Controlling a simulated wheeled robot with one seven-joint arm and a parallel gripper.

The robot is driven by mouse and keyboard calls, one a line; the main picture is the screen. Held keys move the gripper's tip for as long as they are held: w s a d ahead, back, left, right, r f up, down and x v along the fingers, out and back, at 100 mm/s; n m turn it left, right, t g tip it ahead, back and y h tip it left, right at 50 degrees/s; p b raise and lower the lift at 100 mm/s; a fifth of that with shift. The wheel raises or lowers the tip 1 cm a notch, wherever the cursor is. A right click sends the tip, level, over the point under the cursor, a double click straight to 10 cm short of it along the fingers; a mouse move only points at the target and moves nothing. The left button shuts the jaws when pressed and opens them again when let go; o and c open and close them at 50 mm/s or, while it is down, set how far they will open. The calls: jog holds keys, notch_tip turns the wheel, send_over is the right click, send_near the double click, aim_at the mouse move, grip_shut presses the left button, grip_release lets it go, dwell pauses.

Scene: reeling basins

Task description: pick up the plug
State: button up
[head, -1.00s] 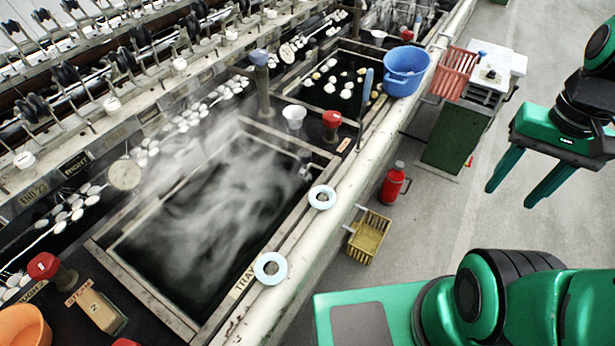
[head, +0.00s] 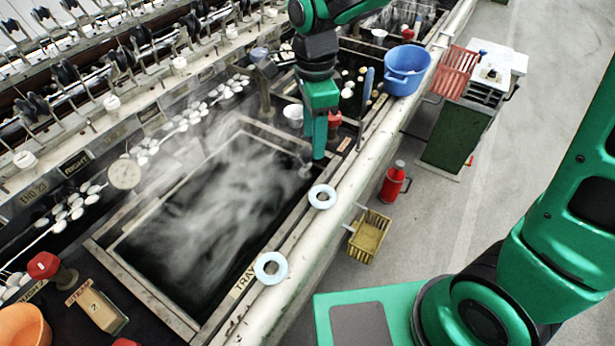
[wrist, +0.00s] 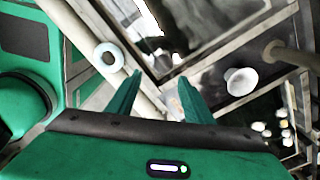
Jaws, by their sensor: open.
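A small grey knob-like piece (head: 306,171), which I take to be the plug, shows at the right inner edge of the steaming basin (head: 150,292). My gripper (head: 315,156) hangs fingers-down just above that corner, close to this piece. In the wrist view my gripper (wrist: 160,77) has its two green fingers apart. A small pale object (wrist: 173,104) shows between them, partly hidden by the right finger; I cannot tell whether it is the plug. Nothing is clearly held.
Two pale blue rings (head: 322,196) (head: 271,267) lie on the rail along the basin. A white cup (head: 292,115) and a red-topped knob (head: 335,118) stand close behind my gripper. A blue basin (head: 406,70) sits farther back.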

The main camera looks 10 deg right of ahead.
aim_at(308, 150)
jog(key=f, duration=0.2)
jog(key=a+f, duration=0.1)
jog(key=f, duration=0.2)
jog(key=shift+a, duration=0.15)
jog(key=shift+a+f, duration=0.15)
jog(key=shift+f, duration=1.4)
jog(key=shift+a+f, duration=0.15)
jog(key=shift+f, duration=1.4)
jog(key=shift+c, duration=0.6)
jog(key=c, duration=0.8)
